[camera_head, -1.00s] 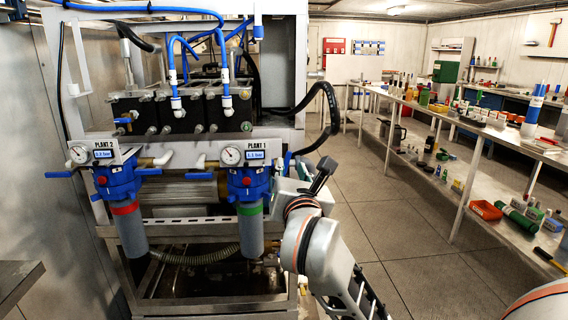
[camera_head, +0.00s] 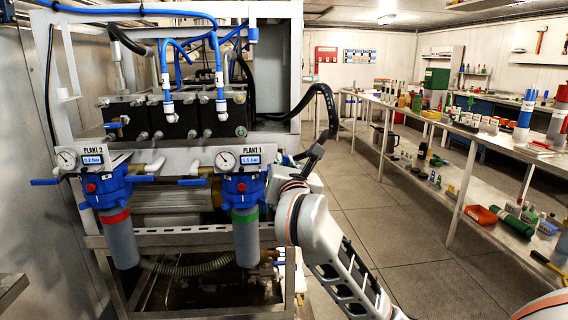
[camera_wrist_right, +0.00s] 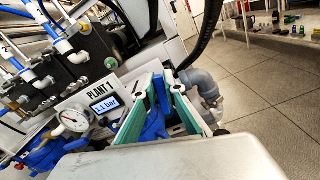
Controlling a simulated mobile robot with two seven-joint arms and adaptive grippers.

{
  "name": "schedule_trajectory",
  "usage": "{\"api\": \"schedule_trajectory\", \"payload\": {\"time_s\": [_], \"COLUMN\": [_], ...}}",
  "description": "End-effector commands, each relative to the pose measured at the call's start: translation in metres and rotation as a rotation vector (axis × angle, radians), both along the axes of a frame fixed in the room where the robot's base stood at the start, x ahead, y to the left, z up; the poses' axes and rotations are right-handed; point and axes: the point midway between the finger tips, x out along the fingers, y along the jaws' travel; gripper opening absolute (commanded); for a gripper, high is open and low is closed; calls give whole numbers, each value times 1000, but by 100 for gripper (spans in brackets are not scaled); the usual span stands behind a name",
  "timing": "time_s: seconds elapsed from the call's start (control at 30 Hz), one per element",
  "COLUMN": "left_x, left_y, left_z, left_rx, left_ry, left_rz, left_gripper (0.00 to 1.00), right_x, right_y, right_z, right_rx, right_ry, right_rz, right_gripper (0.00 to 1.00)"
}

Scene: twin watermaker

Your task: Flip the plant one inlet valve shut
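The plant one unit (camera_head: 241,188) carries a PLANT 1 label, a round gauge, a lit display and a blue filter head with a green band. A blue lever (camera_head: 190,182) points left from it, lying level. In the right wrist view, an upright blue handle (camera_wrist_right: 162,92) stands at the right of the plant one label. My right gripper (camera_wrist_right: 163,76) is open, with a green-padded finger on each side of this handle. Whether either finger touches it, I cannot tell. In the head view, the gripper hides this handle. My left gripper is out of view.
The plant two unit (camera_head: 105,185), with a red band and level blue levers, stands to the left. A black hose (camera_head: 328,105) curves down close to my right gripper. A grey pipe elbow (camera_wrist_right: 203,85) is near the right finger. The floor (camera_head: 400,225) at right is clear.

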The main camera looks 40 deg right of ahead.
Motion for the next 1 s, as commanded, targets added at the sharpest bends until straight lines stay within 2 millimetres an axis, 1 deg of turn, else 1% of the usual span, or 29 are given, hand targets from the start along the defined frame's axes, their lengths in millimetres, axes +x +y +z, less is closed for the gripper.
{"api": "schedule_trajectory", "payload": {"time_s": [0.2,0.27,0.37,0.4,0.47,0.63,0.8,1.0], "left_x": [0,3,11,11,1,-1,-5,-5], "left_y": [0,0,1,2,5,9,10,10], "left_z": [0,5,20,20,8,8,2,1], "left_rx": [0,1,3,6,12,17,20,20], "left_ry": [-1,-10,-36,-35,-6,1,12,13], "left_rz": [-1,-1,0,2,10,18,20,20], "left_gripper": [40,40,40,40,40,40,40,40], "right_x": [0,0,0,0,2,5,6,6], "right_y": [0,1,3,4,6,10,11,11], "right_z": [0,3,9,11,12,8,2,1], "right_rx": [-2,-14,-65,-94,-136,-224,-247,-247], "right_ry": [1,8,35,51,77,132,152,152], "right_rz": [0,0,-1,-1,-2,0,0,0], "right_gripper": [0,0,0,0,0,0,0,0]}}
